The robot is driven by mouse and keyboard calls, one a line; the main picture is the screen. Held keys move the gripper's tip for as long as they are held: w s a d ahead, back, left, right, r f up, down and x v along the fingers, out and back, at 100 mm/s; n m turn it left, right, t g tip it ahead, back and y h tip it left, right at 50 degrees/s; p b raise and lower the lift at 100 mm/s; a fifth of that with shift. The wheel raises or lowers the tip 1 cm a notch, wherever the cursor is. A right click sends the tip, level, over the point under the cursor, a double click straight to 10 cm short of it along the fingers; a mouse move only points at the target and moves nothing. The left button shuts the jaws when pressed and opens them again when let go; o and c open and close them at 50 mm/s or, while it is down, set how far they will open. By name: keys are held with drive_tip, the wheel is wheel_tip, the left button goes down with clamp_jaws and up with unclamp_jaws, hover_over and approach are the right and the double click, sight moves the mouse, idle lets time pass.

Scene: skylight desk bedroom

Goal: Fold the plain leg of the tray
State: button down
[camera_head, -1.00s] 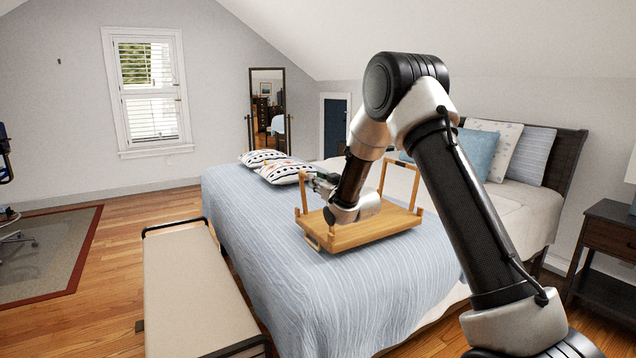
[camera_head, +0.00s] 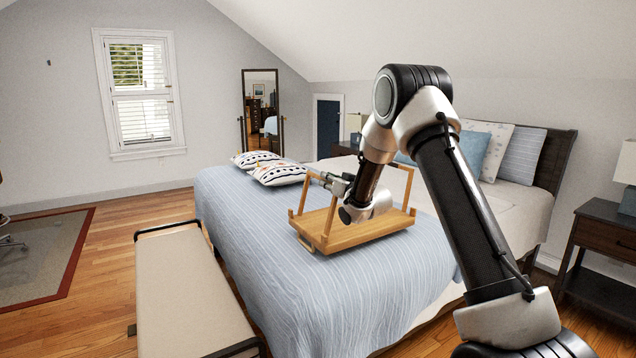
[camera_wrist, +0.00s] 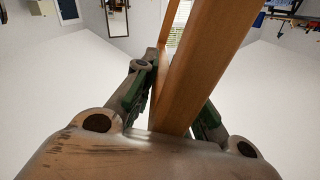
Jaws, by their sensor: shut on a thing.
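The wooden tray (camera_head: 350,237) lies on the bed with its legs pointing up. One leg frame (camera_head: 303,196) stands at its left end and leans slightly inward, to the right. The other leg frame (camera_head: 410,188) stands upright at its right end. My gripper (camera_head: 325,181) is at the top of the left leg frame, partly hidden by my arm. In the wrist view my gripper (camera_wrist: 172,98) is shut on a wooden bar (camera_wrist: 205,60) of that leg, with a finger on each side. I cannot tell from markings which leg is plain.
The tray rests on the blue striped cover (camera_head: 270,245) of the bed. Two patterned pillows (camera_head: 278,173) lie behind it to the left. A beige bench (camera_head: 185,290) stands at the bed's near left side. A dark nightstand (camera_head: 605,240) is at the right.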

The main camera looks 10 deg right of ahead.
drive_tip(key=w+d+f+m, duration=0.1)
drive_tip(key=d+f+m, duration=0.2)
drive_tip(key=w+d+f+m, duration=0.1)
drive_tip(key=d+f+m, duration=0.3)
drive_tip(key=w+d+f+m, duration=0.1)
drive_tip(key=d+f+m, duration=0.2)
drive_tip(key=d, duration=0.1)
drive_tip(key=shift+w+d+f, duration=0.2)
drive_tip(key=shift+w+f, duration=0.05)
drive_tip(key=shift+w, duration=0.15)
drive_tip(key=shift+w+d+f+m, duration=0.1)
drive_tip(key=shift+d+f+m, duration=0.1)
drive_tip(key=shift+f+m, duration=0.4)
drive_tip(key=shift+w+d+f+m, duration=0.1)
drive_tip(key=shift+d+f+m, duration=0.1)
drive_tip(key=shift+f+m, duration=0.4)
drive_tip(key=shift+f, duration=0.1)
drive_tip(key=c, duration=1.4)
unclamp_jaws()
drive_tip(key=shift+c, duration=0.2)
drive_tip(key=v, duration=1.2)
